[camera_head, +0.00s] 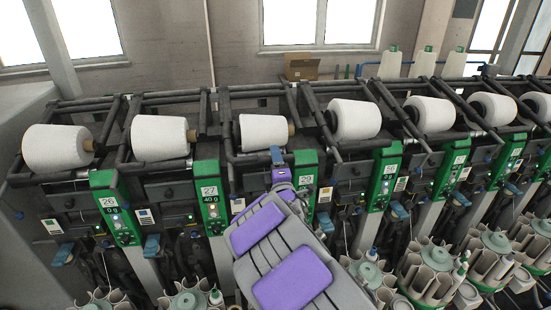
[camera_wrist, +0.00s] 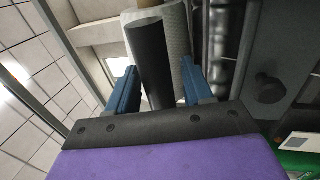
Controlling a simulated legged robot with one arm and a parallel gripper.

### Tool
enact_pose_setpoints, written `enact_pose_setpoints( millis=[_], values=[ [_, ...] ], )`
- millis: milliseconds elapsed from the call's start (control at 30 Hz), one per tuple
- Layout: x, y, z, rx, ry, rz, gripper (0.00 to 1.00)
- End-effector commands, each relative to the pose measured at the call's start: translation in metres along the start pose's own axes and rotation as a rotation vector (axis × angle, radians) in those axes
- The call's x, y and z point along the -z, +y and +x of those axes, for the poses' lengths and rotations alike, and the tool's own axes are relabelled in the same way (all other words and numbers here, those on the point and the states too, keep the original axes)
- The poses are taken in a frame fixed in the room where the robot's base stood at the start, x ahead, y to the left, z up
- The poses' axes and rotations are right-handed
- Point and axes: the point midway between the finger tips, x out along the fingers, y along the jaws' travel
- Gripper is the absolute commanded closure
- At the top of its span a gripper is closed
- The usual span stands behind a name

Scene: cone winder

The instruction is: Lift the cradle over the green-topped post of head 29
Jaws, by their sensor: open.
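The green-topped post (camera_head: 305,172) of head 29 stands right of my forearm in the head view. A white cone (camera_head: 263,132) hangs in the dark cradle frame (camera_head: 230,130) to the upper left of that post. My gripper (camera_head: 276,156) is just below the cone's right end; its fingers are hard to make out there. In the wrist view, my gripper (camera_wrist: 160,84) is open with two blue fingers apart. A dark cylindrical bar (camera_wrist: 150,60) shows between them, with a pale cone (camera_wrist: 176,35) behind it. I cannot tell whether the fingers touch the bar.
Neighbouring white cones (camera_head: 160,138) and (camera_head: 355,119) sit in their own cradles on either side. The green post of head 27 (camera_head: 210,195) stands to the left. Peg carousels (camera_head: 434,262) crowd the lower right. A cardboard box (camera_head: 301,67) stands behind the machine.

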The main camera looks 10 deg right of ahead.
Motion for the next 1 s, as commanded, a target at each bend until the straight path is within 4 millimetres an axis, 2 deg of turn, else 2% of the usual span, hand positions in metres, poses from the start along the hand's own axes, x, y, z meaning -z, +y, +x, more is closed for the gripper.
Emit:
enact_pose_setpoints(
  millis=[67,600,1000],
  values=[
    [0.0,-0.0003,0.0001,0.0,0.0,0.0,0.49],
    [-0.0007,-0.0021,0.0003,0.004,-0.001,0.0,1.0],
    [-0.0015,0.0011,0.0012,0.014,0.0,0.0,1.0]
  ],
)
